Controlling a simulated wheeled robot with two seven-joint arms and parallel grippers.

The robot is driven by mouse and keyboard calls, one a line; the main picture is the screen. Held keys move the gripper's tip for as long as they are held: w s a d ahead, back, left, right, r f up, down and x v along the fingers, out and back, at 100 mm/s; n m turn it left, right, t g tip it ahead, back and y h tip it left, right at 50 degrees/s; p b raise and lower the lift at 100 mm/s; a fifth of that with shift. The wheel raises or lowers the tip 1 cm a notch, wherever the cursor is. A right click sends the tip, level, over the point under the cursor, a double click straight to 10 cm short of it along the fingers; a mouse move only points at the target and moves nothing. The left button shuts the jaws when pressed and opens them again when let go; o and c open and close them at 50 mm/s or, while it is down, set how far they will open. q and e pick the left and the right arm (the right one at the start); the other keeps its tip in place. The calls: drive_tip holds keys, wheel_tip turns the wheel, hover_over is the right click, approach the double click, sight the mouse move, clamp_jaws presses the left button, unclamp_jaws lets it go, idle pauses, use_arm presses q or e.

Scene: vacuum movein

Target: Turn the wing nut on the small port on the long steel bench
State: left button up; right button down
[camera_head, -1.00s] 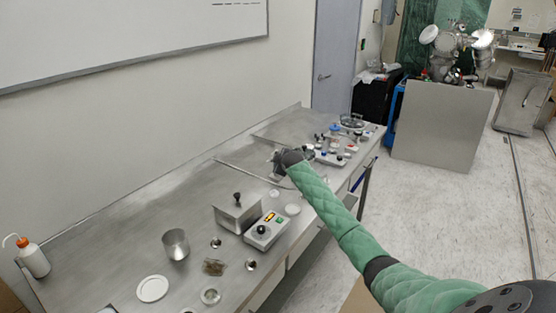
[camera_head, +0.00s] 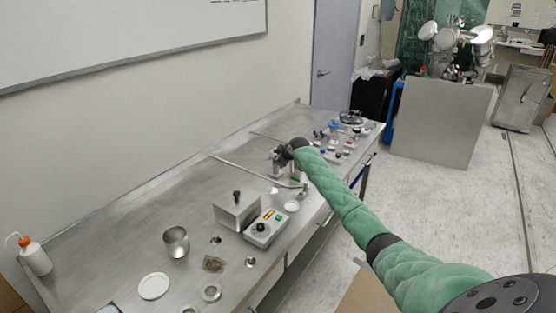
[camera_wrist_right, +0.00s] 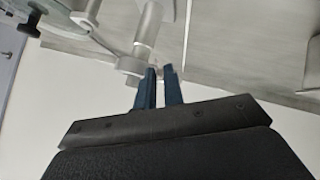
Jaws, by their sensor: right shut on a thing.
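The long steel bench (camera_head: 130,235) runs along the wall. My right gripper (camera_head: 277,157) is over its middle, small and partly hidden by its own wrist. In the right wrist view, the two dark blue fingers (camera_wrist_right: 159,76) are close together at the lower end of the small port (camera_wrist_right: 146,45), a grey metal tube with a rounded end. They are shut on a small part there, the wing nut, which the fingers mostly hide. My left gripper is not in view.
A thin steel tube (camera_head: 250,172) lies on the bench beside the gripper. A grey control box (camera_head: 265,228), a metal block (camera_head: 237,211) and a steel cup (camera_head: 176,242) stand nearer. Several small fittings crowd the far end. Bare bench lies along the wall.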

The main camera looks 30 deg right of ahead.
drive_tip(key=shift+f, duration=0.1)
idle(0.8)
drive_tip(key=c, duration=1.6)
unclamp_jaws()
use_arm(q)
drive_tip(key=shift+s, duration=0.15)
use_arm(e)
drive_tip(key=shift+o, duration=0.2)
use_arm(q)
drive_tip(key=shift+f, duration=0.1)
use_arm(e)
drive_tip(key=shift+s, duration=0.1)
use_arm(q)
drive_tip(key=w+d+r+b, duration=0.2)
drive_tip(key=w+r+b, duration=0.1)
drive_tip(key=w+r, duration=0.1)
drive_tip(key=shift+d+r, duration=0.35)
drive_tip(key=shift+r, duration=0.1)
use_arm(e)
drive_tip(key=v, duration=0.7)
drive_tip(key=shift+s+r, duration=0.2)
drive_tip(key=shift+r, duration=0.05)
drive_tip(key=shift+c, duration=0.4)
